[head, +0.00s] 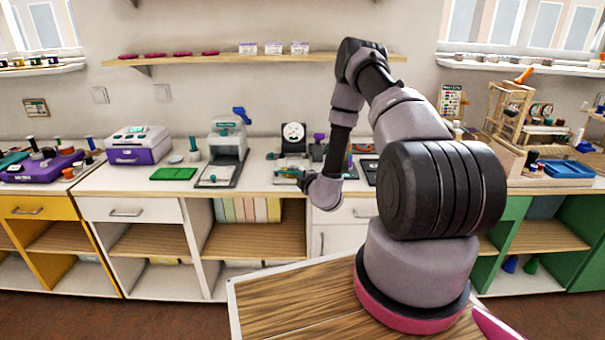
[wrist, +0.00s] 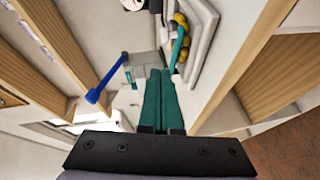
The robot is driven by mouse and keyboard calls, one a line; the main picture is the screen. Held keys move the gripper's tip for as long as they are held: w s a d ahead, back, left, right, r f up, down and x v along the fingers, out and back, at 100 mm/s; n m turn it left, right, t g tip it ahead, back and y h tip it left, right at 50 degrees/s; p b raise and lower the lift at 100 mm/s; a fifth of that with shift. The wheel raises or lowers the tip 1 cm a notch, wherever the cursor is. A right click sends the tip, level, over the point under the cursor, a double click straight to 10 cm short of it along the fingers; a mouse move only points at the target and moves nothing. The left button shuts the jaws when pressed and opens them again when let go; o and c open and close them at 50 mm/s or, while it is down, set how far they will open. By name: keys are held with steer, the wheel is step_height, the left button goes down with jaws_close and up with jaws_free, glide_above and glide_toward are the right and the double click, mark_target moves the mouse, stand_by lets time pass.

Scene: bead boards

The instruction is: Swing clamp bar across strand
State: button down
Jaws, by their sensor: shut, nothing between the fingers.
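My gripper (wrist: 160,75) has two teal fingers pressed together, shut and empty. In the wrist view a thin teal bar (wrist: 178,48) runs beside several yellow beads (wrist: 183,22) on a pale board (wrist: 206,30). I take these for the clamp bar and the strand. The bar's near end lies close to my fingertips, just right of them; I cannot tell if they touch. In the head view my wrist is low over the counter, beside a small grey-teal device (head: 287,172); the bar and beads are too small to make out there.
A press (head: 228,140) with a blue lever (head: 240,114) stands left of my arm; a blue lever also shows in the wrist view (wrist: 105,80). A dial gauge (head: 293,134) stands behind. A green mat (head: 173,174) and purple box (head: 137,146) lie further left. A wooden loom (head: 508,112) stands right.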

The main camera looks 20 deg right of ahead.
mark_target(302, 168)
steer(key=shift+w+d+f, duration=0.25)
steer(key=shift+w+d, duration=0.35)
steer(key=shift+w+d+f, duration=0.2)
steer(key=shift+w+d, duration=0.35)
steer(key=shift+w+d+n+y, duration=0.7)
steer(key=shift+d+y, duration=0.2)
steer(key=shift+w+d, duration=0.25)
steer(key=shift+w, duration=0.3)
